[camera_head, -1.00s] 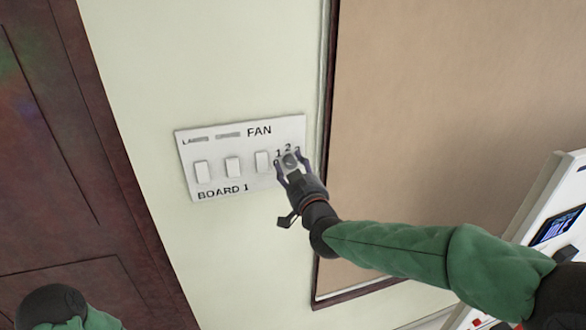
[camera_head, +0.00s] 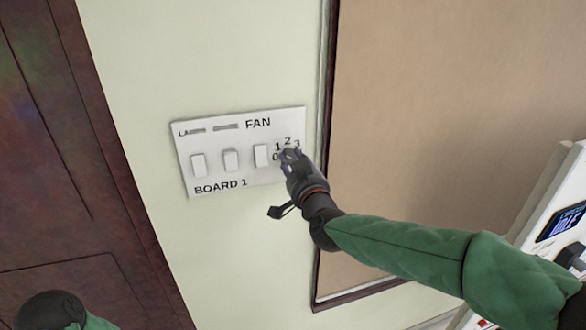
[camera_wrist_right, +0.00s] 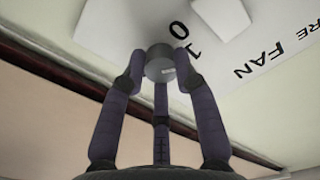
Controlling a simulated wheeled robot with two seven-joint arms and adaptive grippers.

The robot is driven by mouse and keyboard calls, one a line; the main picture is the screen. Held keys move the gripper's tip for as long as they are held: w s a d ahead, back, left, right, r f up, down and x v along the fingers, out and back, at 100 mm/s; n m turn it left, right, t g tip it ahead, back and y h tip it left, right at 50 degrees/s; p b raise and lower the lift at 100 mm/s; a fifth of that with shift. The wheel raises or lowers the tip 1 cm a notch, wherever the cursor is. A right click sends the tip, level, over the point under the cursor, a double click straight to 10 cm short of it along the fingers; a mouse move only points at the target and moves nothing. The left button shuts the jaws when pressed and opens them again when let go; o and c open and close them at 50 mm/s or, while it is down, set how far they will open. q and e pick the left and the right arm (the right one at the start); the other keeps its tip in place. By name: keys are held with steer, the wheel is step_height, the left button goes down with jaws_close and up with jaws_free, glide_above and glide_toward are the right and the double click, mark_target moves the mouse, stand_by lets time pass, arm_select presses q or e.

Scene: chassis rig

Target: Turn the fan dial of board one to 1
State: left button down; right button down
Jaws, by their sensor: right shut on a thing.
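Board one (camera_head: 180,143) is a white plate on the wall, marked "BOARD 1" and "FAN". The fan dial (camera_wrist_right: 160,64) is a grey round knob at its right end, with the numbers 0, 1, 2 and 3 around it. My right gripper (camera_head: 289,156) is at the dial, and its fingers cover most of it in the head view. In the wrist view the fingertips of the right gripper (camera_wrist_right: 160,60) are shut around the dial. A small pale mark shows on the knob, but I cannot tell which number it points to. My left gripper is out of view.
Three white rocker switches, the nearest one (camera_head: 261,155) just left of the dial, sit on the board. A brown framed panel (camera_head: 420,120) is to the right and a dark door (camera_head: 60,180) to the left. A white machine (camera_head: 545,205) stands at the far right.

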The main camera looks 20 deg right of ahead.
steer(key=shift+a+f, duration=0.2)
steer(key=shift+f, duration=0.3)
steer(key=c, duration=1)
jaws_free()
steer(key=shift+o, duration=0.2)
steer(key=shift+r, duration=0.25)
steer(key=shift+s, duration=0.1)
steer(key=shift+s+d+r, duration=0.1)
steer(key=shift+s, duration=0.5)
steer(key=s, duration=1)
steer(key=shift+s+d, duration=0.15)
steer(key=shift+s, duration=0.2)
